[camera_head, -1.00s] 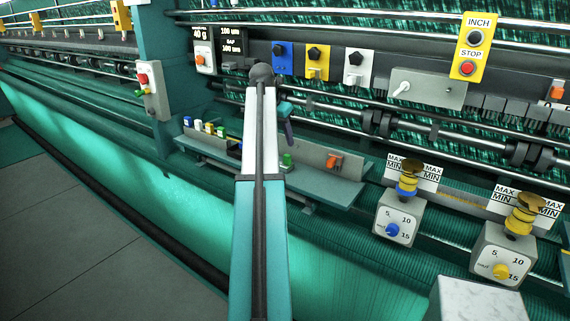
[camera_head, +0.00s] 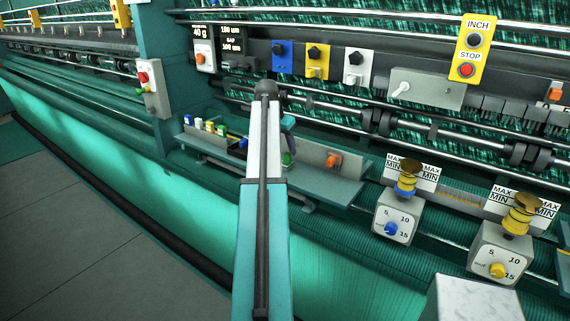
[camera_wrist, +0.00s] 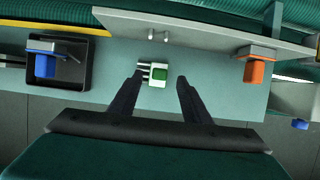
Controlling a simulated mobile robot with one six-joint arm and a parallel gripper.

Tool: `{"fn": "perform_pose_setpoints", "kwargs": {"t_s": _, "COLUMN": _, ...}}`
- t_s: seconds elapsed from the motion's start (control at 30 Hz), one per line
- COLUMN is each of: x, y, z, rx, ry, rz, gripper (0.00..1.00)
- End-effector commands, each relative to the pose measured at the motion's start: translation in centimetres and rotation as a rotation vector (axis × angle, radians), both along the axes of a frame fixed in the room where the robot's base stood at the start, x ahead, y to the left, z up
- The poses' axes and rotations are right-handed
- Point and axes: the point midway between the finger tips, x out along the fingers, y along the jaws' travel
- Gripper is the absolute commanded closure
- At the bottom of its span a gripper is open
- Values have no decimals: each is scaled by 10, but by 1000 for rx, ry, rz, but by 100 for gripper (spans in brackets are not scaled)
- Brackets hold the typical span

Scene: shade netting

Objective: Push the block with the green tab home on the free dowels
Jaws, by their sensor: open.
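The white block with the green tab (camera_wrist: 158,73) lies on the grey-green shelf in the wrist view, between the fingertips of my open gripper (camera_wrist: 160,82). Its left side is close to the left finger; I cannot tell whether they touch. A gap shows on the right. The free dowels (camera_wrist: 158,35) are two short pale pegs on the upright back plate, beyond the block and apart from it. In the head view the green tab (camera_head: 288,159) shows just right of my arm, which hides most of my gripper.
An orange-tabbed block (camera_wrist: 256,70) sits against the back plate at right. A dark tray (camera_wrist: 84,75) with a blue piece stands at left. The shelf (camera_head: 330,190) ends at a front edge.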

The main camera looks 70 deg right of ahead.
Motion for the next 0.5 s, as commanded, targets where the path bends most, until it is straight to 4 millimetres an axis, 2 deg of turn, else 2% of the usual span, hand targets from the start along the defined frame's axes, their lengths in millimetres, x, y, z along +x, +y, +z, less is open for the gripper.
{"fn": "perform_pose_setpoints", "kwargs": {"t_s": 0.17, "x": -2, "y": -4, "z": -7, "rx": 1, "ry": 1, "rz": -2, "gripper": 56}}
{"fn": "perform_pose_setpoints", "kwargs": {"t_s": 0.5, "x": -5, "y": -16, "z": -35, "rx": 2, "ry": 1, "rz": -3, "gripper": 56}}
